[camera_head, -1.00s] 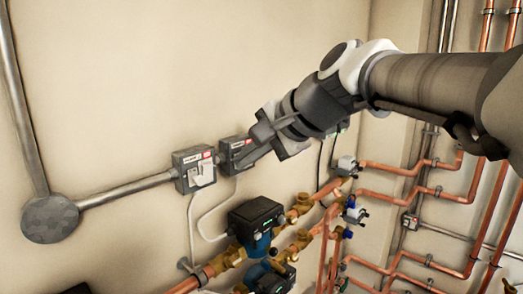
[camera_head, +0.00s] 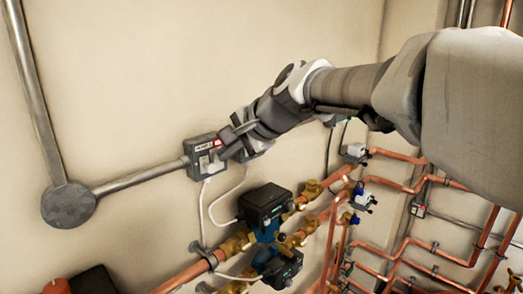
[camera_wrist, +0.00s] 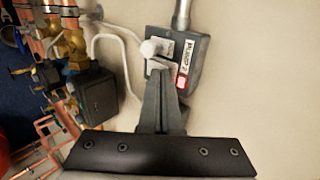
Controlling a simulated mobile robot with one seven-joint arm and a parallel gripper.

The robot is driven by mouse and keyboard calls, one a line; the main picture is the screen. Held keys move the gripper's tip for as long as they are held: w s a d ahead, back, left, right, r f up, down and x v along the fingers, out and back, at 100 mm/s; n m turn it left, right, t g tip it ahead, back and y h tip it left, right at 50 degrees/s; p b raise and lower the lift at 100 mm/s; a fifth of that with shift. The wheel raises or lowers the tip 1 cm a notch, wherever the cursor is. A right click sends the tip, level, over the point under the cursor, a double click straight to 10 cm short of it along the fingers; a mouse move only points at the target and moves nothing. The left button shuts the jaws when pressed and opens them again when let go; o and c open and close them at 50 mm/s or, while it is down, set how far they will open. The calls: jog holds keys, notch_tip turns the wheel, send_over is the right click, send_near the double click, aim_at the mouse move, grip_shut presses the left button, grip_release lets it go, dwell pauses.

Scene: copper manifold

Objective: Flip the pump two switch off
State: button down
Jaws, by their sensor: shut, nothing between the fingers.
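A grey switch box (camera_head: 203,146) with a white-and-red label is on the wall at the end of the left conduit. In the wrist view the box (camera_wrist: 187,68) carries a label that seems to read pump 2. Its white switch lever (camera_wrist: 154,47) sticks out on the box's left side. My gripper (camera_head: 226,150) is shut and empty, at the right side of this box. In the wrist view my fingertips (camera_wrist: 158,72) are right at the lever; I cannot tell whether they touch.
A pump with a black head (camera_head: 264,202) and copper pipes (camera_head: 185,277) lie below the switches. A round junction box (camera_head: 69,205) and conduit (camera_head: 140,177) are on the left. The wall above is clear.

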jog(key=shift+w+a+r+p, duration=0.25)
jog(key=shift+w+a+p, duration=0.05)
jog(key=shift+w+a, duration=0.15)
jog(key=shift+r, duration=0.1)
jog(key=shift+r+p, duration=0.65)
jog(key=shift+r, duration=0.1)
jog(key=shift+s+d, duration=0.1)
